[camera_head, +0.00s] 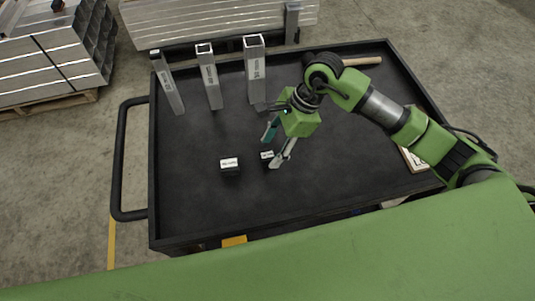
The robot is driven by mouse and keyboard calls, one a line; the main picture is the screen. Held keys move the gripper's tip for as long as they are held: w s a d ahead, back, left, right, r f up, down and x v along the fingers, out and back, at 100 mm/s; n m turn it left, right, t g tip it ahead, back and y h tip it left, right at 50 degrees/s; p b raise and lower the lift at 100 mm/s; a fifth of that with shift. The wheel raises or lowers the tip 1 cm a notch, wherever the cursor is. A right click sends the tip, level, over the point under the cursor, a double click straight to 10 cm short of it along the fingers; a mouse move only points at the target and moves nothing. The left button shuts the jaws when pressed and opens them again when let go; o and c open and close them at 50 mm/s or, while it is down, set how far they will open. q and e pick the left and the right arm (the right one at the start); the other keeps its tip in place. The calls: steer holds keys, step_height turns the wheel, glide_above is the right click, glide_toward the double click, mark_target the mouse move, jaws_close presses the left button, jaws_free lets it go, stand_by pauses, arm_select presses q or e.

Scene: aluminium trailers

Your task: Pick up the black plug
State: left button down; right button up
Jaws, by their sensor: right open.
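Two small black plugs with white labels sit on the black cart top (190,205). One black plug (230,169) stands by itself at the left. The other black plug (267,156) is to its right, at my right gripper (271,152), and is partly hidden by a finger. My right gripper is open, pointing down towards the front of the cart, with its fingers spread near this plug. I cannot tell whether a finger touches it. My left gripper is not in view.
Three upright aluminium tubes, left (168,84), middle (210,78) and right (255,72), stand at the cart's back. A wooden handle (362,61) lies at the back right. A cart handle (118,160) sticks out left. The front left of the top is clear.

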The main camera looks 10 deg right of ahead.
mark_target(267, 155)
steer(key=shift+p+x, duration=0.45)
steer(key=shift+x, duration=1.45)
steer(key=shift+w, duration=0.15)
steer(key=c, duration=1.1)
steer(key=shift+r, duration=0.1)
